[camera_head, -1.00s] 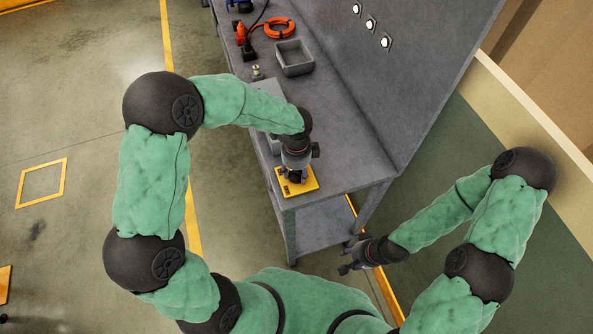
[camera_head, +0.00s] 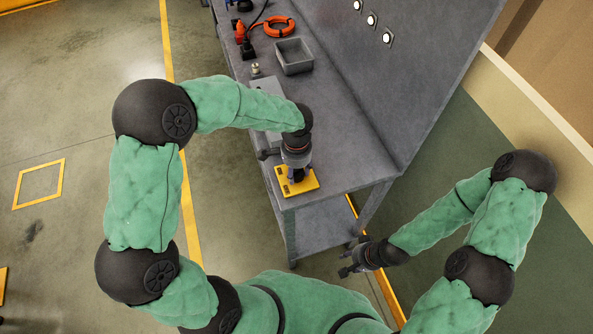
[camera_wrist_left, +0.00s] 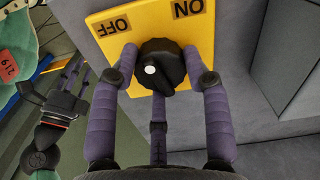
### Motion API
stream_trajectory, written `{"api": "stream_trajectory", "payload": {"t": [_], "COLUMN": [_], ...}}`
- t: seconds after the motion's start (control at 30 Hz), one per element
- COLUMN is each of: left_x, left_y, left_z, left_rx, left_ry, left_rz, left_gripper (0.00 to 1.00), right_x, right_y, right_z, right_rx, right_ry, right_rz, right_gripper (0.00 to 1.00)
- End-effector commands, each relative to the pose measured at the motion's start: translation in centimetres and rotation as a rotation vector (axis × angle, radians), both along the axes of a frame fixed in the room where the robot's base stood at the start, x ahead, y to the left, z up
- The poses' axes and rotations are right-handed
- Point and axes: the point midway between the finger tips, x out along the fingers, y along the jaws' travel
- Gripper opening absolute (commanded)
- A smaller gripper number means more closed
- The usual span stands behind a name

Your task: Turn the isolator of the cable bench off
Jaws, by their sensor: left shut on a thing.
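The isolator is a yellow plate (camera_head: 307,186) on the near end of the bench top, with a black rotary knob on it. In the left wrist view the plate (camera_wrist_left: 137,28) carries an OFF label (camera_wrist_left: 115,26) and an ON label (camera_wrist_left: 188,8), both upside down in the picture. The knob (camera_wrist_left: 165,55) has a white dot on its lower left side. My left gripper (camera_head: 294,178) is over the plate. In the wrist view its fingers (camera_wrist_left: 162,78) are shut on the knob, one on each side. My right gripper (camera_head: 345,262) is open and empty beside the bench, low down.
The grey cable bench (camera_head: 345,150) has an upright back panel (camera_head: 415,70) with several round white lamps. A grey tray (camera_head: 294,56), an orange cable coil (camera_head: 279,28) and a grey box (camera_head: 262,115) are farther along the top. Open floor lies to the left.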

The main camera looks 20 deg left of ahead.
Motion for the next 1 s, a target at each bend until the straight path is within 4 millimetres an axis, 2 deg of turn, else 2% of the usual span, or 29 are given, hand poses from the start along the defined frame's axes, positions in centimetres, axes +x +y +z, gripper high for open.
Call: {"api": "stream_trajectory", "payload": {"t": [0.5, 1.0], "left_x": [0.1, 0.1], "left_y": [0.0, 0.0], "left_z": [0.0, 0.1], "left_rx": [0.000, -0.002], "left_ry": [-0.004, -0.004], "left_rz": [0.417, 0.554], "left_gripper": [0.15, 0.15], "right_x": [0.0, 0.0], "right_y": [0.0, 0.0], "right_z": [-1.4, -1.7], "right_rx": [0.000, 0.000], "right_ry": [0.000, 0.000], "right_rz": [0.000, 0.000], "right_gripper": [0.40, 0.40]}}
